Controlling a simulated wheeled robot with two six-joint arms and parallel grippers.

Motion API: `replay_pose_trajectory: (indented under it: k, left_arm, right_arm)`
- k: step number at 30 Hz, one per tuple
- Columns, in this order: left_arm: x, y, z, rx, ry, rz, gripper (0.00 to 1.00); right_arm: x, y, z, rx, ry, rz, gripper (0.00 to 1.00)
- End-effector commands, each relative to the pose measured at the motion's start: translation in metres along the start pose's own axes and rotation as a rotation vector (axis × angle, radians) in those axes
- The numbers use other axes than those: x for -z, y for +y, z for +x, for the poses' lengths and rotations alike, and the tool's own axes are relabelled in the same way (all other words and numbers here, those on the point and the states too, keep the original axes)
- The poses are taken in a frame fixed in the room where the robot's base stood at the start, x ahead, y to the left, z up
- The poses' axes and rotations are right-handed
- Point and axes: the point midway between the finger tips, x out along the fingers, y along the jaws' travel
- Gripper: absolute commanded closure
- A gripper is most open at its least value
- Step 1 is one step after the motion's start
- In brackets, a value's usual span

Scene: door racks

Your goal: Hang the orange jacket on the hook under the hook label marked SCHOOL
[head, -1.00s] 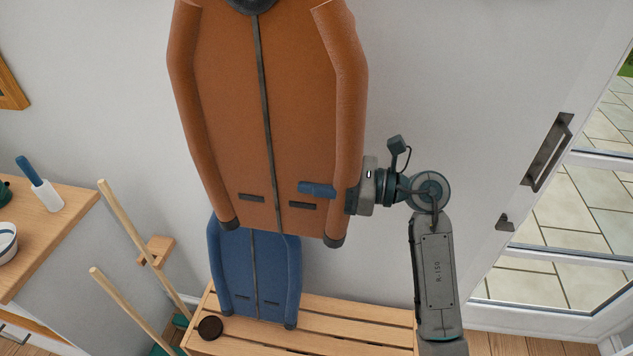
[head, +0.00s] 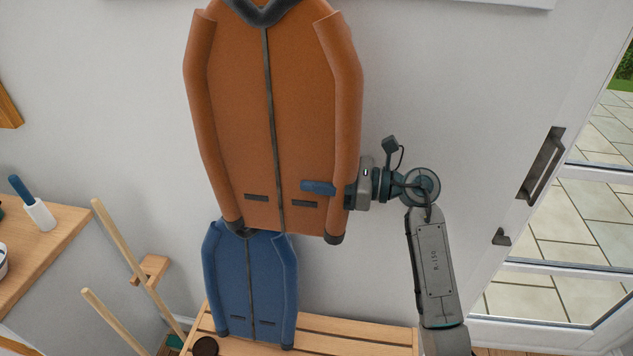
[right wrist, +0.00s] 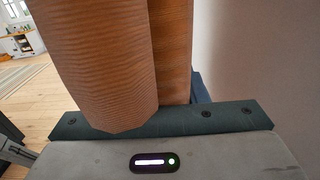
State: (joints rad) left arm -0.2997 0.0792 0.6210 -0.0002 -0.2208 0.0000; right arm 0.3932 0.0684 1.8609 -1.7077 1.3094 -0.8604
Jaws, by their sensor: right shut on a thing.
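The orange jacket (head: 235,120) hangs upright in the middle of the head view, its dark collar near the top edge. My right gripper (head: 325,189) is at the jacket's lower right. One blue fingertip shows across its front, and the gripper is shut on the jacket. In the right wrist view an orange sleeve (right wrist: 95,60) fills the space before the gripper's dark jaw base; the fingertips are hidden. No SCHOOL label or hook is readable in these views. My left gripper does not show.
A blue jacket (head: 250,290) is below and behind the orange one, above a slatted wooden bench (head: 350,330). A dark round object (head: 205,346) lies on the bench. Wooden handles (head: 125,245) lean at left beside a counter (head: 50,255). A glass door (head: 550,290) stands at right.

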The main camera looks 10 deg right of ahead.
Motion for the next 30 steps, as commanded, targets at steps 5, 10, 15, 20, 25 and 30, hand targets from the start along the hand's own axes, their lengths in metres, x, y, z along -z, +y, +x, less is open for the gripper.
replay_pose_trajectory:
  k: [5,10,15,20,25,30]
  left_arm:
    - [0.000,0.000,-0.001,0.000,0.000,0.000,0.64]
    - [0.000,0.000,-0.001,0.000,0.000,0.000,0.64]
    - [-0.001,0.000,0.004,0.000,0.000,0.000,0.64]
    - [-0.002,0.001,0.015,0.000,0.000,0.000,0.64]
    - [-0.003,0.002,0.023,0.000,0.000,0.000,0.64]
    - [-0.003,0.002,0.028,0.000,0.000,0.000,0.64]
  right_arm:
    - [-0.001,-0.011,0.000,0.001,-0.001,0.000,0.96]
    - [0.000,-0.021,0.000,0.000,-0.002,0.000,0.96]
    - [0.005,-0.030,0.000,0.000,-0.002,-0.001,0.96]
    - [0.011,-0.035,0.000,0.000,-0.002,-0.001,0.96]
    - [0.015,-0.038,0.000,0.000,-0.002,-0.002,0.96]
    - [0.017,-0.040,0.000,0.000,-0.002,-0.002,0.96]
